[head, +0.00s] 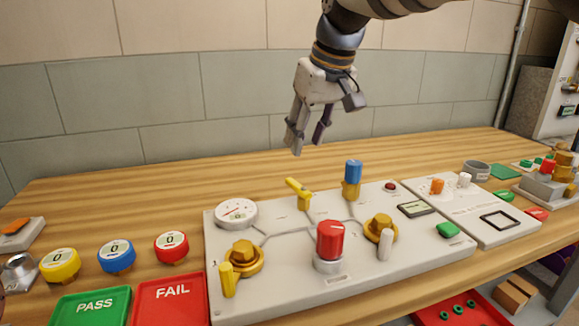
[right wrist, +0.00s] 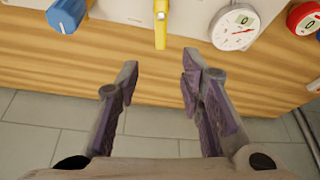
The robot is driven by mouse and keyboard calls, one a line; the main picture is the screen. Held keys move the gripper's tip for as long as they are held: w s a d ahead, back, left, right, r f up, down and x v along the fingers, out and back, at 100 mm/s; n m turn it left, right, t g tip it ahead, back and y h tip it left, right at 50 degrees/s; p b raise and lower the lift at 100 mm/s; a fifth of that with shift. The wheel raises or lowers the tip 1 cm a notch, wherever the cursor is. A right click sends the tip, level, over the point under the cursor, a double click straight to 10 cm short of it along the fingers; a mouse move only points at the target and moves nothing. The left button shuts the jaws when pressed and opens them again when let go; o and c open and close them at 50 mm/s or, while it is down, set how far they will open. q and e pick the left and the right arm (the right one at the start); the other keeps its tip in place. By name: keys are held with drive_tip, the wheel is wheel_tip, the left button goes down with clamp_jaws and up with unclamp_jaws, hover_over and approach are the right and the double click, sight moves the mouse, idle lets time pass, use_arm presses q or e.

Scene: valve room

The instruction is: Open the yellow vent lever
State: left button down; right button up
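The yellow vent lever (head: 299,190) stands at the back edge of the light grey valve panel (head: 290,290), its handle tilted up to the left. In the right wrist view the lever (right wrist: 160,24) lies ahead of the fingertips, roughly in line with the gap between them. My right gripper (head: 306,145) hangs above and behind the panel with its fingers pointing down. It also shows in the right wrist view (right wrist: 160,70), open and empty, apart from the lever. My left gripper is not in view.
A white gauge (head: 236,213) and a blue-topped valve (head: 353,172) flank the lever. A red knob (head: 330,242) and brass valves (head: 243,257) stand in front. Counters (head: 116,256) and PASS/FAIL trays (head: 93,306) lie left. The wooden table behind the panel is clear.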

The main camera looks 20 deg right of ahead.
sight(294, 181)
drive_tip(key=x, duration=1)
drive_tip(key=shift+s+f+b, duration=0.1)
drive_tip(key=shift+f+b, duration=0.2)
clamp_jaws()
